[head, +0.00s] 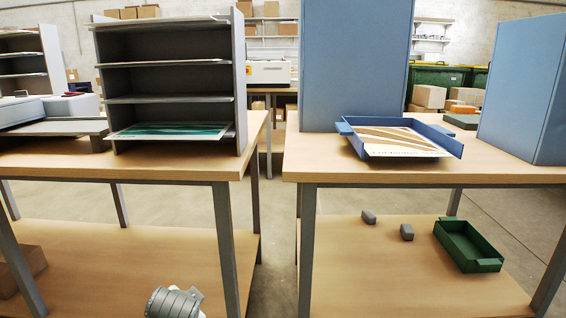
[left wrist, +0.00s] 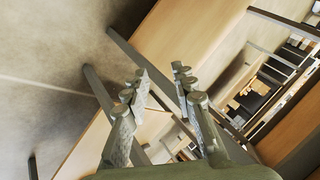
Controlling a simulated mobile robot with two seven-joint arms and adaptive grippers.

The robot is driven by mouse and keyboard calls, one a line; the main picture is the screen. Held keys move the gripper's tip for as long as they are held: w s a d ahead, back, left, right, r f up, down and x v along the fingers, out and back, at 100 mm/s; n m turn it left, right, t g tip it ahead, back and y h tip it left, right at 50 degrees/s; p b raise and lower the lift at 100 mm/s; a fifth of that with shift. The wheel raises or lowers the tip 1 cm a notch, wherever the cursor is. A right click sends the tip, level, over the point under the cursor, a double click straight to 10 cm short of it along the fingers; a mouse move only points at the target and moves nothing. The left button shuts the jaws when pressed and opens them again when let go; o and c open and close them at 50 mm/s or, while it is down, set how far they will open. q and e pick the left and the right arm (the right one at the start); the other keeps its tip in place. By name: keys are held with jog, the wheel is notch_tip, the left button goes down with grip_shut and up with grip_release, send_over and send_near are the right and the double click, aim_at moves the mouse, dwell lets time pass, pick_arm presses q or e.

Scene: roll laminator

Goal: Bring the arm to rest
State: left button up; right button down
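My left gripper (left wrist: 160,76) shows in the left wrist view with its two fingers apart and nothing between them. Behind it are wooden table surfaces, grey legs and the concrete floor. A grey rounded part of my own arm shows at the bottom of the head view, in front of the left table's lower shelf. My right gripper is in neither view.
The left table (head: 190,168) carries a grey shelf rack (head: 168,77) with a teal printed sheet (head: 172,130). The right table (head: 300,150) carries a blue tray (head: 440,138) with a printed sheet (head: 398,140). A green tray (head: 468,246) stands on its lower shelf. A narrow gap separates the tables.

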pick_arm(q)
jog(key=s+a+f+n+g, duration=0.2)
jog(key=s+f, duration=0.8)
jog(key=s, duration=0.2)
jog(key=s+a+f+n+g+h, duration=0.1)
jog(key=s+a+f+n+g, duration=0.1)
jog(key=s+f, duration=0.8)
jog(key=s+a+n, duration=0.1)
jog(key=s, duration=0.2)
jog(key=shift+s+a, duration=0.3)
jog(key=shift+f, duration=0.1)
